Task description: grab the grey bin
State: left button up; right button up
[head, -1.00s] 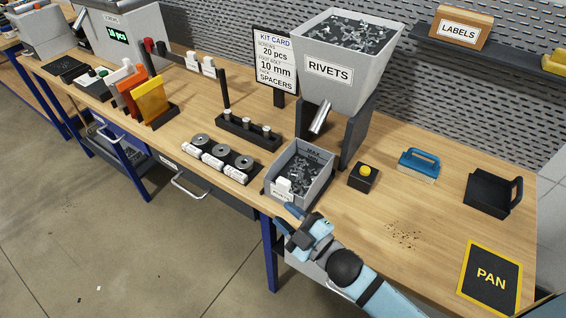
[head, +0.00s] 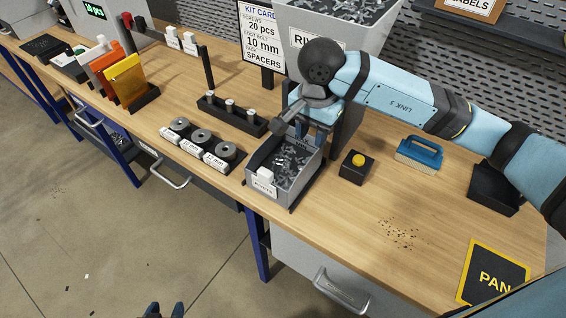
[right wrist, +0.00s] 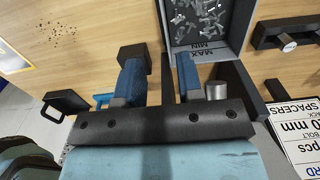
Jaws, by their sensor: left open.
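The grey bin (head: 303,190) stands on the bench at the front edge, below the rivet hopper, and holds loose grey rivets. It also shows in the right wrist view (right wrist: 238,38), at the top, with MAX and MIN marks inside. My right gripper (head: 312,122) is at the bin's rear side, with the arm reaching in from the right. In the right wrist view its two blue fingers (right wrist: 158,75) are apart with nothing visibly gripped. Whether they touch the bin cannot be told. My left gripper (head: 165,310) shows only its dark tips, apart, at the bottom edge, away from the bin.
The rivet hopper (head: 345,40) stands behind my right gripper. A black box with a yellow button (head: 353,172) and a blue brush (head: 420,150) are to the right. Several labelled rollers (head: 202,140) and a black peg rack (head: 232,117) are left of the bin.

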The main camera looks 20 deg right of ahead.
notch_tip(320, 180, down, 8)
jog(key=p, duration=0.3)
send_over(306, 185)
notch_tip(306, 185, down, 4)
jog(key=shift+w+f, duration=0.1)
jog(key=shift+f, duration=0.6)
grip_shut()
